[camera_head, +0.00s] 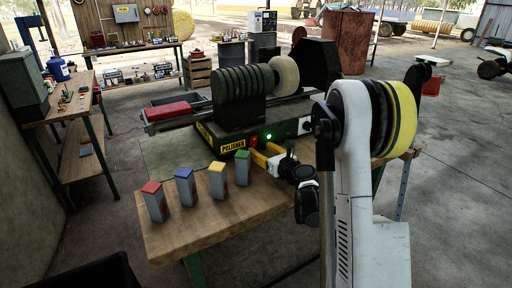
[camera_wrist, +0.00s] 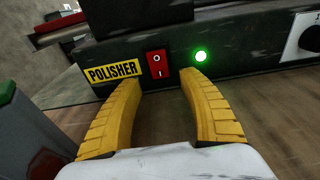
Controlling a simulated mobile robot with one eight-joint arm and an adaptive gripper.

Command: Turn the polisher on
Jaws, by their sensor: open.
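The polisher (camera_head: 239,108) is a dark machine on the wooden bench, with a ribbed dark housing and a pale round wheel (camera_head: 284,75) on its right. Its yellow label reads POLISHER (camera_wrist: 113,72). A red rocker switch (camera_wrist: 157,64) marked O and I sits right of the label. A green lamp (camera_wrist: 201,56) glows to the right of the switch. My gripper (camera_wrist: 163,80) is open and empty, with its yellow fingers below and either side of the switch in the wrist view. In the head view my gripper (camera_head: 259,155) is low in front of the machine. Finger contact cannot be told.
Several grey blocks with coloured tops, including a red-topped one (camera_head: 154,201) and a green-topped one (camera_head: 243,167), stand on the bench (camera_head: 222,224) left of my gripper. A red box (camera_head: 171,110) lies behind them, left of the polisher.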

